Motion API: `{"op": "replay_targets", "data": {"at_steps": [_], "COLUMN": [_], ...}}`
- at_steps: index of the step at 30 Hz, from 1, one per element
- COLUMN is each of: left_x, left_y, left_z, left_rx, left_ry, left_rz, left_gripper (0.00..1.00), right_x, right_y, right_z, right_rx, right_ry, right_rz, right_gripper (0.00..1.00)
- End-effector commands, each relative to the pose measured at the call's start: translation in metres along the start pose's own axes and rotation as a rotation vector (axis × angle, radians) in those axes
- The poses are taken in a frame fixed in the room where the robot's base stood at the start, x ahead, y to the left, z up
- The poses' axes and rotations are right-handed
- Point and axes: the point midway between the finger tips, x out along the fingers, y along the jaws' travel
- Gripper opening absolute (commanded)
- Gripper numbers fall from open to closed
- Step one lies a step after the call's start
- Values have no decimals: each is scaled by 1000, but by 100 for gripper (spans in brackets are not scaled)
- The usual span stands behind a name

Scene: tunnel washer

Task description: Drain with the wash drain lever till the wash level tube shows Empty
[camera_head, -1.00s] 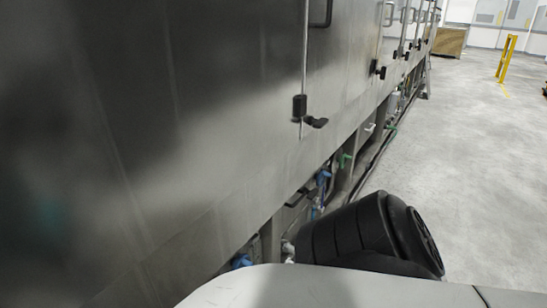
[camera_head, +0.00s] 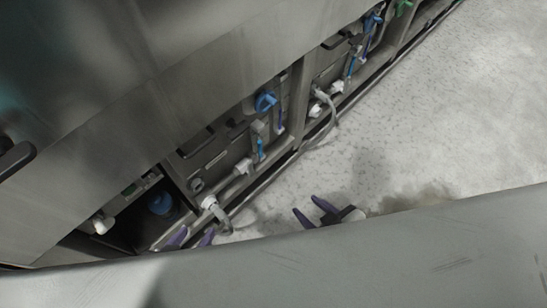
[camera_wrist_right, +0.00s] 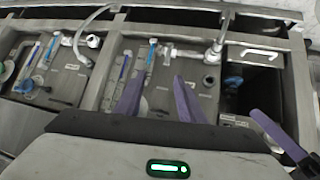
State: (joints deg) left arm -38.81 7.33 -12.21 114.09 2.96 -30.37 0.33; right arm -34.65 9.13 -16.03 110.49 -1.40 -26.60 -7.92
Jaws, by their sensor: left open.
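Several blue level tubes show on the lower panels, including one (camera_head: 261,148) in the head view and one (camera_wrist_right: 126,66) in the right wrist view. A blue lever handle (camera_head: 265,101) sits above the tubes. The labels are too small to read, so I cannot tell which tube or lever is the wash one. My left gripper (camera_head: 190,238) is open by the lower frame edge, partly hidden by my body. My right gripper (camera_head: 322,212) is open and empty over the floor. In the right wrist view its purple fingers (camera_wrist_right: 158,100) point at a panel, apart from each other.
Grey hoses and white fittings (camera_head: 334,87) stick out from the panels. A dark recess with a blue round part (camera_head: 160,203) lies at lower left. A steel rail (camera_head: 290,158) runs along the machine's foot. The concrete floor (camera_head: 430,130) to the right is clear.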

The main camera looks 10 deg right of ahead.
Motion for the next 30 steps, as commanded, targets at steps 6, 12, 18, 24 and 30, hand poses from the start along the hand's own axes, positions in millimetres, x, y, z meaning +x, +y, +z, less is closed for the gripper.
{"op": "replay_targets", "data": {"at_steps": [6, 12, 18, 24, 30], "left_x": [61, 98, 113, 114, 114], "left_y": [5, 18, 28, 32, 38], "left_z": [34, 56, 68, 70, 63], "left_rx": [0, 15, 32, 37, 22], "left_ry": [-24, -60, -87, -93, -56], "left_rz": [48, 112, 155, 174, 197], "left_gripper": [47, 47, 47, 47, 47], "right_x": [120, 201, 248, 264, 290], "right_y": [-27, -36, -24, -16, -23], "right_z": [-15, -17, -8, -6, -16], "right_rx": [-1020, -2104, -2839, 3045, 3035], "right_ry": [210, 352, 373, -355, -352], "right_rz": [43, 250, 461, -539, -540], "right_gripper": [36, 36, 36, 36, 36]}}
